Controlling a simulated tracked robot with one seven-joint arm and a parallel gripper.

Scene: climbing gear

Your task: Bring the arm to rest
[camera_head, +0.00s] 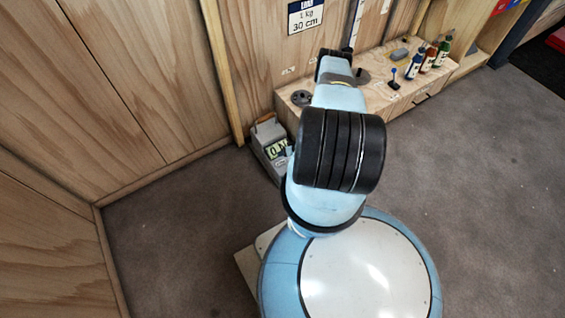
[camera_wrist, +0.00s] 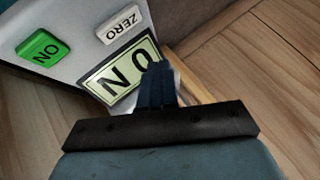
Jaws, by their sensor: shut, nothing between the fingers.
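My gripper (camera_wrist: 157,72) shows in the wrist view with its dark blue fingers shut and nothing between them. The fingers overlap the right part of the display of a grey device (camera_wrist: 88,32). I cannot tell whether they touch it. The device has a green ON button (camera_wrist: 43,48), a white ZERO button (camera_wrist: 119,25) and a lit display (camera_wrist: 112,80) with a 0 and an N.
A wall sign (camera_head: 306,15) reads 1 kg, 30 cm. Open carpet (camera_head: 480,180) lies to the right.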

